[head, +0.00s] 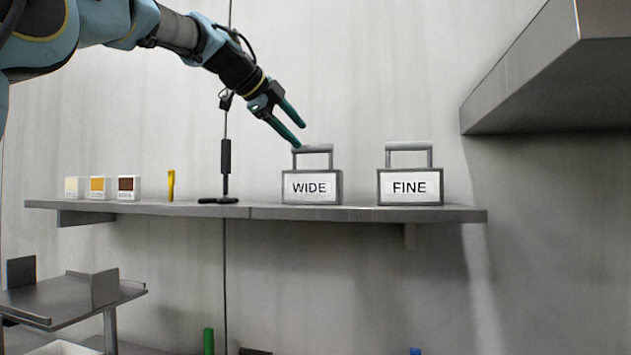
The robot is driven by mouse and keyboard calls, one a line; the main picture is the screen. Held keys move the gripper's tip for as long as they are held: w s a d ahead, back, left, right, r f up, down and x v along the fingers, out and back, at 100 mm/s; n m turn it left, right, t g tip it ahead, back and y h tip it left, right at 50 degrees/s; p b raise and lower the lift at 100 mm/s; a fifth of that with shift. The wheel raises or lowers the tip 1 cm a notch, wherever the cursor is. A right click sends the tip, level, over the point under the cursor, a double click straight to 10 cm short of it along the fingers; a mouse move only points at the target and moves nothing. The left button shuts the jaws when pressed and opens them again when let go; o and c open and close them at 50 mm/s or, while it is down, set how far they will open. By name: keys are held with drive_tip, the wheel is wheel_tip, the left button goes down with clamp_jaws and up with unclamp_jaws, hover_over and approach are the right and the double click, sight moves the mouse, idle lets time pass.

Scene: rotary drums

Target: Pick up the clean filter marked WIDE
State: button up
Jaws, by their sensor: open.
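The filter marked WIDE (312,198) stands upright on the wall shelf. It is a grey-framed block with a white label and a bar handle (314,149) on top. My gripper (301,136) is open and empty, reaching down from the upper left. Its fingertips are just above and to the left of the handle in the picture; I cannot tell whether one touches it. A second filter, marked FINE (410,199), stands to the right with the same kind of handle.
The shelf (465,214) also holds a black stand (225,170), a yellow item (171,186) and several small colour-marked boxes (97,188). A grey overhanging box (560,80) juts in at the upper right. A grey tray table (60,295) is at the lower left.

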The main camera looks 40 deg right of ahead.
sight(314, 146)
drive_tip(key=p+x, duration=0.4)
drive_tip(key=x, duration=0.3)
drive_tip(key=shift+s+d+r, duration=0.1)
drive_tip(key=shift+s+r, duration=0.05)
drive_tip(key=shift+d+f, duration=0.25)
drive_tip(key=shift+f, duration=0.05)
drive_tip(key=shift+c, duration=0.2)
clamp_jaws()
idle(0.9)
